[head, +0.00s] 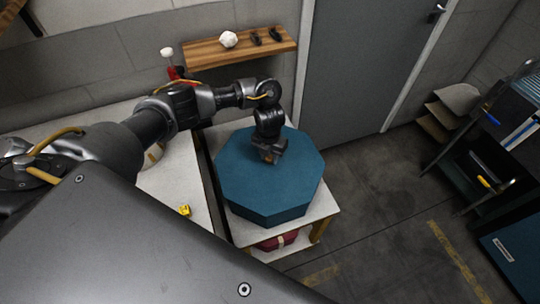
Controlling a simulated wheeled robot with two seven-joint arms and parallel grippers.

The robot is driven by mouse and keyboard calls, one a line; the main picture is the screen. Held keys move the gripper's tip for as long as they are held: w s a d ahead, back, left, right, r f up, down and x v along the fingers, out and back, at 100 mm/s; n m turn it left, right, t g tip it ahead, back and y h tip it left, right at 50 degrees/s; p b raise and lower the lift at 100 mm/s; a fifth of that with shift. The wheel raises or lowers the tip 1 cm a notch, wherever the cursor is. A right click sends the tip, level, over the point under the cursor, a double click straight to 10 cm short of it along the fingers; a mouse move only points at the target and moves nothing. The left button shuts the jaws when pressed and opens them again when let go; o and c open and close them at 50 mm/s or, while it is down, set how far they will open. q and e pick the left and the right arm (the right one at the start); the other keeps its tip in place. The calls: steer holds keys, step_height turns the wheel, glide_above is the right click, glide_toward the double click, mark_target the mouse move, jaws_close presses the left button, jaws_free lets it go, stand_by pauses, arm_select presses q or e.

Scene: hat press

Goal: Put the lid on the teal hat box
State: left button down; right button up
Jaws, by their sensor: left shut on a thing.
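The teal octagonal hat box (258,212) stands on a small white-topped table at the centre of the head view. Its lid (240,175) shows as a flat teal octagon at the top, in line with the box's sides. I cannot make out a seam, so I cannot tell whether the lid is fully seated. My right gripper is not in view.
The small table's white top (322,212) shows around the box, with a red box (272,243) beneath. A white counter (180,180) on the left holds a small yellow object (184,210). A wooden shelf (210,54) hangs behind. Open floor (380,200) lies to the right.

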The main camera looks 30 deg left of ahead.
arm_select(q)
steer(key=shift+f+b, duration=0.3)
steer(key=shift+f, duration=0.05)
stand_by(0.4)
steer(key=c, duration=1)
jaws_free()
steer(key=shift+r, duration=0.15)
step_height(320, 180, up, 11)
steer(key=p, duration=0.2)
steer(key=shift+f, duration=0.2)
